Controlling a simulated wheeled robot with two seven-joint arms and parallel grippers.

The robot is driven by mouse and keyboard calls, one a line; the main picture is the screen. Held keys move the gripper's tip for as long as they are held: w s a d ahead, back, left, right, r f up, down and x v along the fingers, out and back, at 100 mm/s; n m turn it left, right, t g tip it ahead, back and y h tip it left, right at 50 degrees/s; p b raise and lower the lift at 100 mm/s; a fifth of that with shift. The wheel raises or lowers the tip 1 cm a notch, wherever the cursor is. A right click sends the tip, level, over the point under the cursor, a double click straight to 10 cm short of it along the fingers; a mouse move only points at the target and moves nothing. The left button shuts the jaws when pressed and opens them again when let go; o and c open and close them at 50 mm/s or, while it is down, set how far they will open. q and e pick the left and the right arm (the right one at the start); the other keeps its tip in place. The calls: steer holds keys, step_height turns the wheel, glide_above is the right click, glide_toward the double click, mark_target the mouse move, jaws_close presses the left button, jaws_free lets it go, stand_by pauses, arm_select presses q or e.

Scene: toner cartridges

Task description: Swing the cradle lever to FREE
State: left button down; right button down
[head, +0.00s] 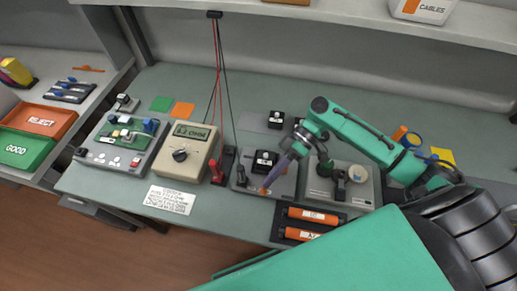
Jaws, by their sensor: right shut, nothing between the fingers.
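The cradle looks to be the grey plate (284,187) at the middle of the bench, with a black block (264,160) on it. My right gripper (266,189) reaches down over this plate from the right, shut and empty. A small orange spot shows at its fingertips; I cannot tell whether it is part of a lever or whether they touch. The lever and its FREE marking cannot be made out at this size. My left gripper is not in view.
Two orange cartridges (313,216) lie in a dark holder in front of the plate. A meter (184,150) with red and black leads stands left. Another grey fixture (352,188) stands right, under my right arm. Red REJECT (40,119) and green GOOD (22,150) bins are far left.

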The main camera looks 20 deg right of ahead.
steer(key=shift+s+d, duration=0.1)
steer(key=shift+s, duration=0.15)
steer(key=shift+w, duration=0.15)
steer(key=shift+w+d+b, duration=0.2)
steer(key=shift+w+b, duration=0.1)
steer(key=shift+w, duration=0.1)
steer(key=shift+w+d, duration=0.2)
steer(key=shift+d, duration=0.1)
steer(key=shift+w+d+r+b, duration=0.15)
steer(key=shift+w+d+b, duration=0.05)
steer(key=shift+d+b, duration=0.15)
steer(key=b+v, duration=0.4)
steer(key=v, duration=0.9)
steer(key=shift+d+r, duration=0.3)
steer(key=shift+f, duration=0.1)
